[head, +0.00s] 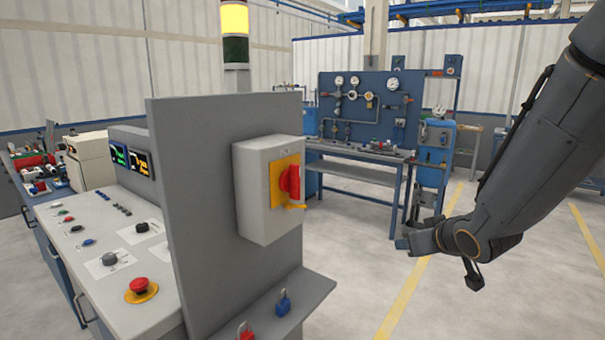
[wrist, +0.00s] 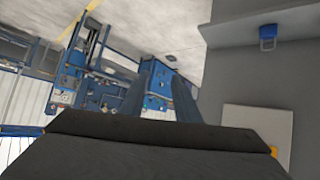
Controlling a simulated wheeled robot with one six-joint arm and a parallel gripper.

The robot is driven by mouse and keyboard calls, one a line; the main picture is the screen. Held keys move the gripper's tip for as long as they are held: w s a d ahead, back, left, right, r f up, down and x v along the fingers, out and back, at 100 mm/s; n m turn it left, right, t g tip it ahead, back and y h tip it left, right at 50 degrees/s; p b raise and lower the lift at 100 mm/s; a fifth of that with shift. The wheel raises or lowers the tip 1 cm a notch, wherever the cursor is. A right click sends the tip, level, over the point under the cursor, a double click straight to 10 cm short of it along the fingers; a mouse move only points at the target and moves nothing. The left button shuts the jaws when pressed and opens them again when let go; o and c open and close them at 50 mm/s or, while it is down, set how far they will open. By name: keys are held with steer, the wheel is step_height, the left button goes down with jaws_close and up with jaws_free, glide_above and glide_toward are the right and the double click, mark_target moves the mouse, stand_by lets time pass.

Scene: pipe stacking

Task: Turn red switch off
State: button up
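The red switch (head: 290,182) is a rotary handle on a yellow plate (head: 277,186), mounted on a light grey box (head: 262,200) on the upright grey panel. Its handle looks roughly upright, with a small yellow tab below it. In the wrist view the pale box (wrist: 245,128) shows at the lower right with a sliver of orange at its edge; the red handle is not visible there. My gripper (head: 402,242) is to the right of the switch and lower, apart from it. In the wrist view its two fingers (wrist: 162,75) stand apart with nothing between them.
A ledge (head: 300,308) below the box carries a blue padlock (head: 283,303) and a red padlock (head: 246,331). A sloped console (head: 110,235) with a red stop button (head: 139,287) is at left. A blue gauge bench (head: 365,110) stands behind. Open floor lies to the right.

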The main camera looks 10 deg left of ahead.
steer(key=w+a+r+n+y, duration=0.25)
steer(key=a+r+y, duration=0.35)
steer(key=a, duration=0.4)
steer(key=n+g+y+p, duration=0.2)
steer(key=n+g+y, duration=0.1)
steer(key=n+y, duration=0.35)
glide_toward(300, 179)
steer(key=a, duration=0.2)
steer(key=shift+m, duration=0.4)
steer(key=p+x, duration=0.1)
steer(key=x, duration=0.4)
steer(key=p+x, duration=0.1)
steer(key=x, duration=0.1)
steer(key=shift+w+r+p, duration=0.15)
steer(key=shift+w+p, duration=0.2)
jaws_close()
